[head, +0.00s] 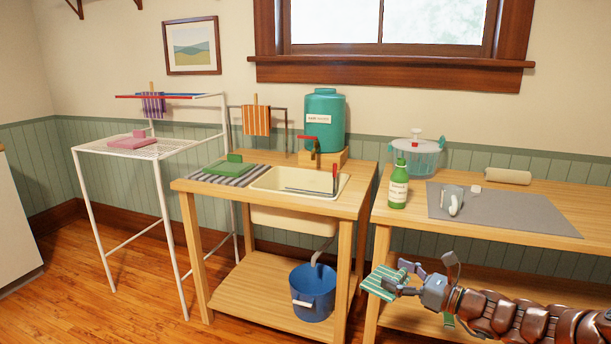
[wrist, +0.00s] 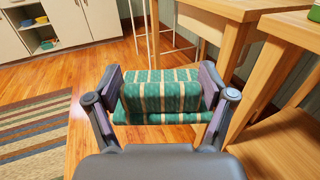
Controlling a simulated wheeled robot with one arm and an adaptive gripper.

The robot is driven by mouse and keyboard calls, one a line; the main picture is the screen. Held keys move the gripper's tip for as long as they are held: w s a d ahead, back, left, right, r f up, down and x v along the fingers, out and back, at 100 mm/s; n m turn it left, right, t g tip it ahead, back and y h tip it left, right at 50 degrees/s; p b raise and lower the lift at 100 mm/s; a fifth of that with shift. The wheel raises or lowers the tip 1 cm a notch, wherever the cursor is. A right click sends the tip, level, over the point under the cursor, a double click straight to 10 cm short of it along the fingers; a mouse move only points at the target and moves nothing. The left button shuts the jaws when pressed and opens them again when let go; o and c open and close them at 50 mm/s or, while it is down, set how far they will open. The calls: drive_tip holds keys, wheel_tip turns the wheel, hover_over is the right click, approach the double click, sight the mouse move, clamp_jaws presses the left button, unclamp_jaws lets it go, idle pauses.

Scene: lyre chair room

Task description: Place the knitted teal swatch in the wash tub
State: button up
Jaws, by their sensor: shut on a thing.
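My gripper (head: 398,279) is at the lower right of the head view, in front of the right table. It is shut on the knitted teal swatch (head: 378,284), teal with cream stripes. In the wrist view the swatch (wrist: 160,92) lies folded between the two fingers, held clear above the floor. A round translucent tub (head: 428,163) with a white rim and a red-topped post stands at the back of the right table and looks like the wash tub. I cannot tell whether its top is covered. It is not in the wrist view.
A green bottle (head: 398,187) stands in front of the tub. A white drying rack (head: 97,146) is farther left.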

drive_tip(key=shift+n+g+y, duration=0.6)
drive_tip(key=shift+g, duration=0.1)
drive_tip(key=a, duration=0.1)
drive_tip(key=a+f, duration=0.1)
drive_tip(key=a, duration=0.2)
drive_tip(key=shift+s+f, duration=0.15)
drive_tip(key=shift+s, duration=0.15)
drive_tip(key=shift+d, duration=0.1)
wheel_tip(320, 180, up, 4)
drive_tip(key=p, duration=0.5)
drive_tip(key=shift+w, duration=0.1)
wheel_tip(320, 180, up, 11)
drive_tip(key=p, duration=1.8)
